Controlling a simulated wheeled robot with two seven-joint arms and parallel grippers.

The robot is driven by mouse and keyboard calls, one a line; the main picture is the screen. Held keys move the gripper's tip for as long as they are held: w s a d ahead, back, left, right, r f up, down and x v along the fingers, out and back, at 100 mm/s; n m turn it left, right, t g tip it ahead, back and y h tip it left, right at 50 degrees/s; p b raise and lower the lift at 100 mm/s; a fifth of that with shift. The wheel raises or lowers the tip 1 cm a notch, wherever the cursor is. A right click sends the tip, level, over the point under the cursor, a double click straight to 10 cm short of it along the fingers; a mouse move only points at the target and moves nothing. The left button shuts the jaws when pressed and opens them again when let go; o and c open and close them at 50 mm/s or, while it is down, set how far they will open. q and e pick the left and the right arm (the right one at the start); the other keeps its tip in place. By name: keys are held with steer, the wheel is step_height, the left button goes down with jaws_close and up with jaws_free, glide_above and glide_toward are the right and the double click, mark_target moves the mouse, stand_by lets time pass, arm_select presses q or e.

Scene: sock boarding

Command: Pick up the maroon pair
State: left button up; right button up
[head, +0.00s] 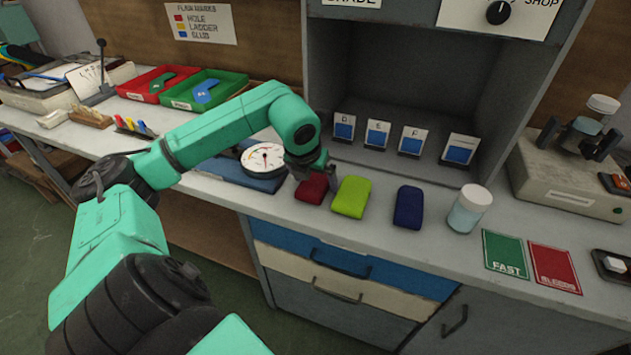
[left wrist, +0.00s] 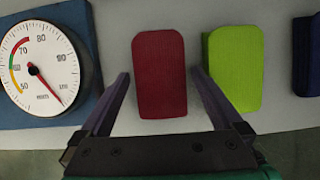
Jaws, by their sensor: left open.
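The maroon pair (head: 311,189) is a small folded block with rounded corners, lying on the grey counter near its front edge. It also shows in the left wrist view (left wrist: 160,72), upright in the picture. My left gripper (head: 318,172) is just above it. In the left wrist view its open fingers (left wrist: 162,85) stand on either side of the maroon pair, with visible gaps. The gripper's right finger lies between the maroon pair and the lime-green pair (head: 351,197). My right gripper is not in view.
A round dial gauge on a blue base (head: 252,170) stands close left of the maroon pair. A navy pair (head: 408,208) and a white-lidded jar (head: 468,209) are to the right. Small cards (head: 376,136) stand in the cabinet recess behind. The counter's front edge is near.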

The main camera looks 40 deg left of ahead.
arm_select(q)
steer(key=shift+r, duration=0.1)
steer(key=c, duration=1.3)
arm_select(e)
steer(key=shift+s, duration=0.35)
arm_select(q)
steer(key=shift+o, duration=0.2)
steer(key=shift+r, duration=0.1)
